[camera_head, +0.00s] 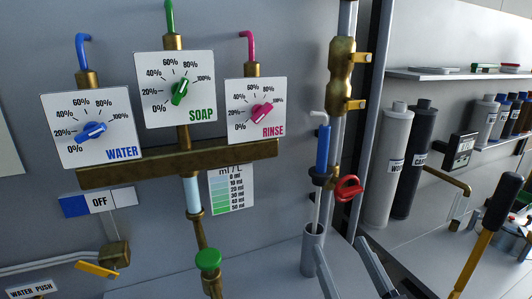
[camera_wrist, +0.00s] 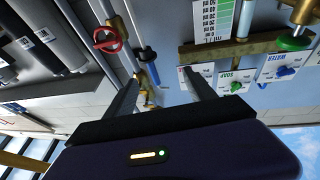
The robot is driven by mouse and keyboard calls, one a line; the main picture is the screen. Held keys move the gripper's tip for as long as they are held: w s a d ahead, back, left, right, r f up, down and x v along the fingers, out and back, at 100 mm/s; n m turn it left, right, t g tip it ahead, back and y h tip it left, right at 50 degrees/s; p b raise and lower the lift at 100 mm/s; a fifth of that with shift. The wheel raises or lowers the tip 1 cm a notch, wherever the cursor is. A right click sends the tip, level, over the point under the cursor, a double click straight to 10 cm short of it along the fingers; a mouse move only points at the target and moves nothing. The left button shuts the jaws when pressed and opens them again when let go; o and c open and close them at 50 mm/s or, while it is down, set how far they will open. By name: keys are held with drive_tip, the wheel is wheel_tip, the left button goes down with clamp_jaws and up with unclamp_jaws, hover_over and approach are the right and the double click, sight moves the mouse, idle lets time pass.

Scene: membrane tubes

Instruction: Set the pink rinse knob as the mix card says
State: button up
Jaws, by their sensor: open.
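The pink rinse knob (camera_head: 262,112) sits on the white RINSE dial plate (camera_head: 246,92), rightmost of three dials on the wall. Its long body slants from lower left to upper right; I cannot tell its exact setting. In the wrist view the RINSE plate (camera_wrist: 186,78) is partly covered by a finger, and the knob is not clear. My gripper (camera_head: 340,248) is open and empty, low and to the right of the dial, apart from it. Its two fingers also show in the wrist view (camera_wrist: 158,76). I cannot make out a mix card.
The green soap knob (camera_head: 179,91) and blue water knob (camera_head: 92,131) are to the left. A brass bar (camera_head: 180,163) runs below the dials, with a mL scale card (camera_head: 230,188) under it. A blue-topped tube (camera_head: 322,150) and red valve handle (camera_head: 347,188) stand right of the dial.

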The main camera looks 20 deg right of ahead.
drive_tip(key=w+r+n+t+y+p, duration=0.15)
drive_tip(key=w+r+n+y, duration=0.5)
drive_tip(key=r, duration=0.85)
drive_tip(key=n+g+y, duration=0.2)
drive_tip(key=n+y, duration=0.1)
drive_tip(key=n, duration=0.4)
approach(264, 115)
drive_tip(key=w, duration=0.2)
drive_tip(key=x, duration=0.2)
drive_tip(key=p+x, duration=0.1)
drive_tip(key=x, duration=0.1)
drive_tip(key=p+x, duration=0.1)
drive_tip(key=shift+w+a+r, duration=0.2)
drive_tip(key=shift+a+r, duration=0.15)
drive_tip(key=shift+r, duration=0.15)
drive_tip(key=shift+x, duration=0.8)
drive_tip(key=shift+f, duration=0.1)
drive_tip(key=shift+c, duration=0.2)
drive_tip(key=c, duration=1.3)
drive_tip(key=shift+c, duration=0.2)
